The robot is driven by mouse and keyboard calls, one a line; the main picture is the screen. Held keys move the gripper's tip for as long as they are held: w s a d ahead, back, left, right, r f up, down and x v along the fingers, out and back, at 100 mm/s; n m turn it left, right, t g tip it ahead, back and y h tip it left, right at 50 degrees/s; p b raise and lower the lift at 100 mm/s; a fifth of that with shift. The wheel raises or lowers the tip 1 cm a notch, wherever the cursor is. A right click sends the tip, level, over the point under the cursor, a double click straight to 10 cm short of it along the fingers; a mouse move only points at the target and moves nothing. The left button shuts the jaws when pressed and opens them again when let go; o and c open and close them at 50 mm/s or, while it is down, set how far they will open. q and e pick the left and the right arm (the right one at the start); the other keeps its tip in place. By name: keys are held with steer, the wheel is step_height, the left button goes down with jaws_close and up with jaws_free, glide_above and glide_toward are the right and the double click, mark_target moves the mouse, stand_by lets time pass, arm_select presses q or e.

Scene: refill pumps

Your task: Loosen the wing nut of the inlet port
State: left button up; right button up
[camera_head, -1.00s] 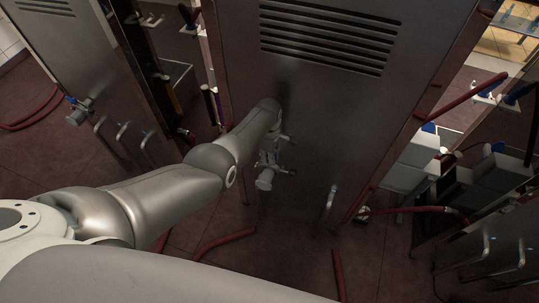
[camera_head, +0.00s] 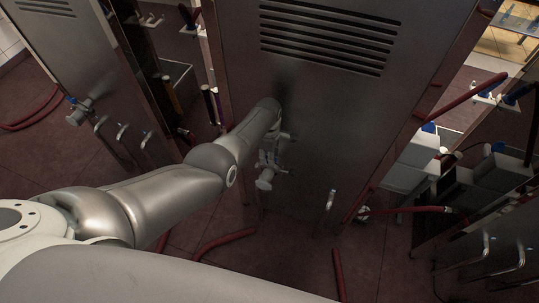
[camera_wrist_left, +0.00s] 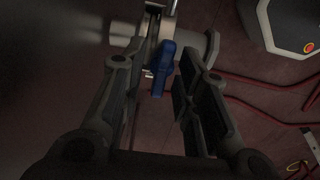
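The inlet port (camera_head: 264,183) is a grey metal pipe stub low on the steel cabinet's front. In the left wrist view the port (camera_wrist_left: 206,47) shows with a clamp around it. Its wing nut (camera_wrist_left: 163,69) is blue and lies between the fingertips, apart from both as far as I can see. My left gripper (camera_wrist_left: 156,64) is open, with one dark finger on each side of the nut. In the head view my left arm partly hides this gripper (camera_head: 276,148) beside the port. My right gripper is not in view.
The steel cabinet (camera_head: 320,110) stands close in front of my left arm. Red hoses (camera_head: 225,240) lie on the dark tiled floor. A bent metal pipe (camera_head: 329,203) sticks out to the right of the port. Another cabinet (camera_head: 70,60) stands at the left.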

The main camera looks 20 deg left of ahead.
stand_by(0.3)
arm_select(q)
step_height(320, 180, up, 12)
stand_by(0.9)
steer(key=shift+a, duration=0.1)
